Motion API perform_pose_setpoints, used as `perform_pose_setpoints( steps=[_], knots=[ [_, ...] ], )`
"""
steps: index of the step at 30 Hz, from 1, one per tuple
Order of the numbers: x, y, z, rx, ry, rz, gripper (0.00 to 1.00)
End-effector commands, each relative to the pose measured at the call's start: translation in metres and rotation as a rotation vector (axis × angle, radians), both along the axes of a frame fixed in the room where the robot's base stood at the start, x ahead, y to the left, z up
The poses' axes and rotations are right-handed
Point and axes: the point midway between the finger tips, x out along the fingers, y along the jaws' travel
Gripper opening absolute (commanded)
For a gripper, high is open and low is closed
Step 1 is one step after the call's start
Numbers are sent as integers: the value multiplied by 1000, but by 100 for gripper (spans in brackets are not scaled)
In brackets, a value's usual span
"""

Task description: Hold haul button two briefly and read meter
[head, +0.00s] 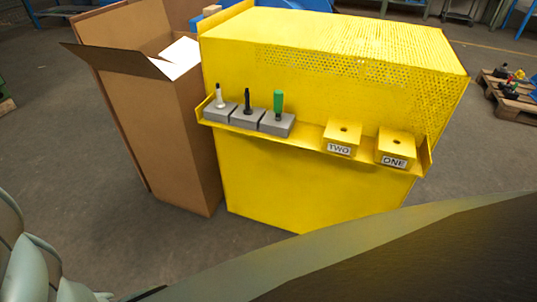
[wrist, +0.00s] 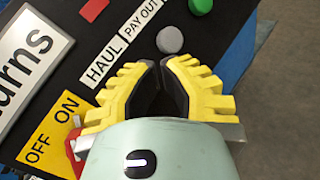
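In the wrist view, my gripper (wrist: 160,64) has yellow ridged fingers with dark inner faces. The fingertips are drawn close together, and no object shows between them. Just beyond the tips is a round grey button (wrist: 170,39) on a dark panel (wrist: 70,75); I cannot tell whether they touch. White labels beside it read HAUL (wrist: 105,62) and PAY OUT (wrist: 141,20). A green button (wrist: 200,5) is at the top edge. In the head view, a yellow box labelled TWO (head: 342,138) stands on a shelf beside one labelled ONE (head: 396,148). No meter can be made out.
The yellow ON/OFF plate (wrist: 50,130) is left of my gripper, by a red part (wrist: 73,145). A red button (wrist: 93,9) is up left. A yellow cabinet (head: 300,185) bears grey blocks with pegs. An open cardboard box (head: 165,135) stands beside it.

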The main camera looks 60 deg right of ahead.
Motion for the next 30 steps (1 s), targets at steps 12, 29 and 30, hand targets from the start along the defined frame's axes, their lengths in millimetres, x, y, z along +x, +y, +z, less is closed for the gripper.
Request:
perform_pose_setpoints(
  steps=[12,29,30],
  knots=[
    [-2,7,-3,1,0,3,0],
    [-4,11,-5,0,0,4,0],
    [-4,11,-5,0,0,4,0]
  ],
)
